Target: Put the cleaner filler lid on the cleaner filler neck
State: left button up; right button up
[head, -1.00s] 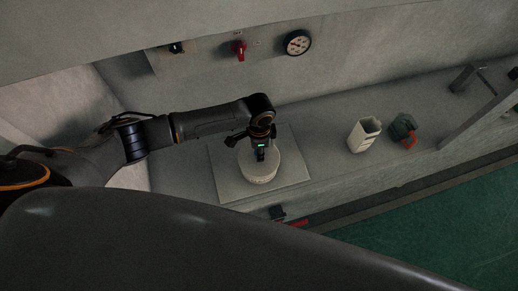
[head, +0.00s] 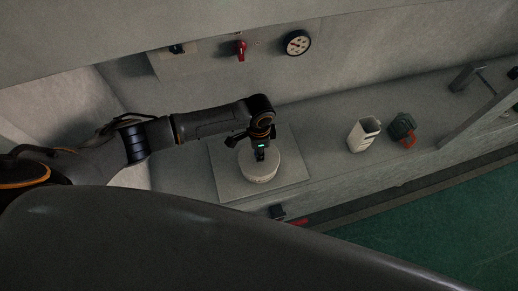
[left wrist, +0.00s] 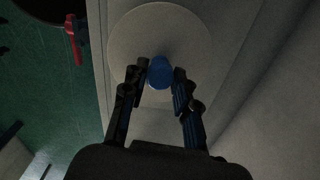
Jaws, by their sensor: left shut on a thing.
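The cleaner filler lid looks like a pale round disc (left wrist: 135,35) with a blue knob (left wrist: 160,72) in the left wrist view. My left gripper (left wrist: 160,75) is shut on the blue knob, with a finger on either side. In the head view my left gripper (head: 260,155) points down over a pale round drum shape (head: 258,174) on a square plate (head: 230,188). The cleaner filler neck cannot be made out apart from this shape. I cannot tell whether the lid touches or sits fully on it. My right gripper is not in view.
A white open container (head: 362,136) and a dark grey thing with an orange-red part (head: 403,127) stand to the right on the ledge. A red knob (head: 240,50) and a gauge (head: 297,43) are on the back wall. A metal frame (head: 480,120) stands at the far right.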

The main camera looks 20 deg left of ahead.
pick_arm(q)
jog(key=shift+f, duration=0.3)
jog(key=o, duration=1.1)
jog(key=shift+r, duration=0.2)
notch_tip(320, 180, up, 12)
jog(key=shift+f, duration=0.2)
